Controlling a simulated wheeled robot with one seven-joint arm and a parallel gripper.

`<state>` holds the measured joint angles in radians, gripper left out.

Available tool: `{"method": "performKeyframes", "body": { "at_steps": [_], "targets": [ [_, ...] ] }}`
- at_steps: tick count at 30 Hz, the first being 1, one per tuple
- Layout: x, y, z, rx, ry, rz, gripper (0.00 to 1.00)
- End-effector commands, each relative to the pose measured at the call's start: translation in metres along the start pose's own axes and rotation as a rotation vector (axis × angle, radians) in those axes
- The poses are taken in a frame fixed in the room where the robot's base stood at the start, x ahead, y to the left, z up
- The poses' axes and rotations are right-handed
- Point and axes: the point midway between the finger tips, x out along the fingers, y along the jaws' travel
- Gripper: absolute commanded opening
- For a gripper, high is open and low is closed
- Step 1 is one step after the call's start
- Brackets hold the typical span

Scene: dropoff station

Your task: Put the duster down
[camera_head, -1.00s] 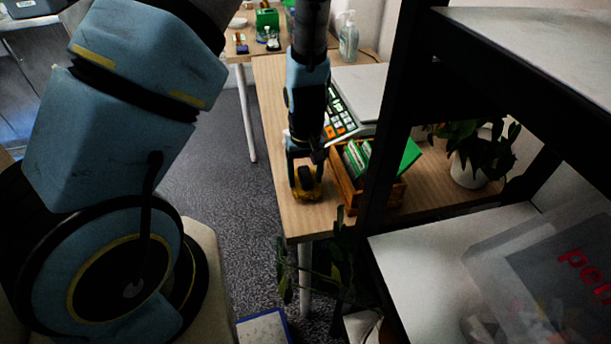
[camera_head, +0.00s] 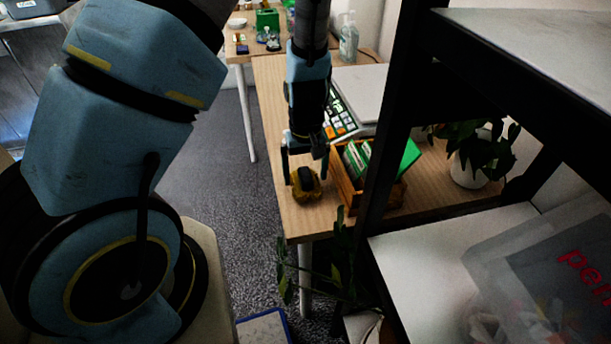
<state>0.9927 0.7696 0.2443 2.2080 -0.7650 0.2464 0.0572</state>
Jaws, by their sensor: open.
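The duster (camera_head: 307,190), a small yellow thing with a black part on top, rests on the wooden table (camera_head: 273,127) near its front end. It sits just left of a wooden box with green-edged contents. My gripper (camera_head: 305,175) is right above the duster with its jaws open and pointing down. The left finger shows beside the duster's upper left; the right finger is close to the box's side. Whether a finger still touches the duster I cannot tell.
The wooden box (camera_head: 352,198) stands close on the right. A scale with a keypad (camera_head: 342,123) is behind it. A dark shelf post (camera_head: 391,120) rises in front at right, by a potted plant (camera_head: 470,170). The table's left strip is clear.

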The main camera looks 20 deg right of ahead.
Motion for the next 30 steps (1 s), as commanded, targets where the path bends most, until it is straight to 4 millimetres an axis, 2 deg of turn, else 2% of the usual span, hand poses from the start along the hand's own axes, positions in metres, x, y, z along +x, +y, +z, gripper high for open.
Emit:
{"method": "performKeyframes", "body": {
  "at_steps": [9,15,19,25,28,30],
  "targets": [
    [-0.069,0.002,0.0,0.003,0.004,0.004,1.0],
    [-0.098,0.001,0.0,-0.001,0.002,0.002,1.0],
    [-0.107,0.0,0.0,0.0,0.002,0.001,1.0],
    [-0.109,-0.002,-0.001,-0.005,-0.001,0.001,1.0],
    [-0.114,-0.015,-0.004,-0.012,-0.004,0.009,1.0],
    [-0.121,-0.033,-0.008,-0.023,-0.008,0.021,1.0]
  ]
}}
